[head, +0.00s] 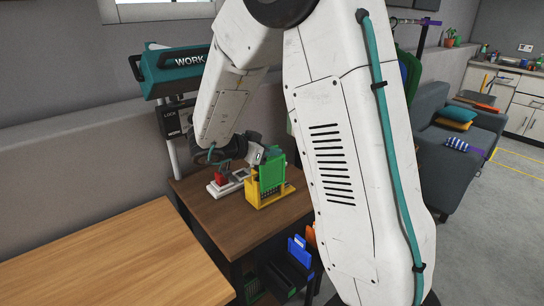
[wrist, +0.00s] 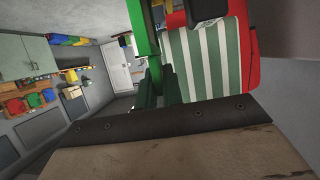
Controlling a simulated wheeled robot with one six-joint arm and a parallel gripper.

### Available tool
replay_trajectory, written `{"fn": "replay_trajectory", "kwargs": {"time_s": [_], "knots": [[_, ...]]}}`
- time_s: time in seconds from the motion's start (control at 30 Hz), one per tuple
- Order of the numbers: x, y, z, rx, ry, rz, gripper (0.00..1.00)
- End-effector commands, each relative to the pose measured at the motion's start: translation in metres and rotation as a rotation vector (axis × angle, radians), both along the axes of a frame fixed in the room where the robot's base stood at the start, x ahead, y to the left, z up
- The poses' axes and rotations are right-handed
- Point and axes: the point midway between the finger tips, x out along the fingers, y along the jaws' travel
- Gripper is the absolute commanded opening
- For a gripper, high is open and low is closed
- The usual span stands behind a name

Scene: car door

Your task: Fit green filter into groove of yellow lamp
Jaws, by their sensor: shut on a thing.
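The green filter (head: 271,174) is an upright flat panel in the head view. My gripper (head: 260,155) is shut on it near its upper left edge. The yellow lamp (head: 264,201) stands on the brown table under the filter. The filter's lower edge overlaps the lamp's yellow frame; I cannot tell whether it sits in the groove or just above or in front of it. In the wrist view a green upright piece (wrist: 144,28) shows at top centre; I cannot tell whether it is the filter. The lamp is not clearly seen there.
A red and white device (head: 222,184) stands left of the lamp on the brown table (head: 225,212). A lighter wooden table (head: 130,255) is at front left. A teal WORK lamp (head: 180,68) on a post stands behind. Blue and orange items (head: 300,250) are below the table's right side.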

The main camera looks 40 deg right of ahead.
Motion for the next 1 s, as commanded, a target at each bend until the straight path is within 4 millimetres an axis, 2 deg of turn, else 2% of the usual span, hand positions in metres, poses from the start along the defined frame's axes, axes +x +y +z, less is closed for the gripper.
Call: {"fn": "replay_trajectory", "kwargs": {"time_s": [0.1,0.17,0.37,0.4,0.43,0.47,0.77,0.87,1.0], "knots": [[0.001,0.005,-0.019,-0.001,0.004,0.008,0.00],[0.002,0.006,-0.025,-0.001,0.004,0.010,0.00],[0.002,0.006,-0.025,0.000,0.000,0.010,0.00],[0.002,0.006,-0.025,0.000,0.000,0.010,0.19],[0.002,0.006,-0.025,0.000,0.001,0.009,0.28],[0.002,0.006,-0.025,0.000,0.001,0.009,0.30],[0.002,0.008,-0.024,0.000,0.000,0.010,0.30],[0.002,0.016,-0.021,0.000,0.000,0.011,0.30],[0.003,0.040,-0.011,0.000,-0.002,0.013,0.30]]}}
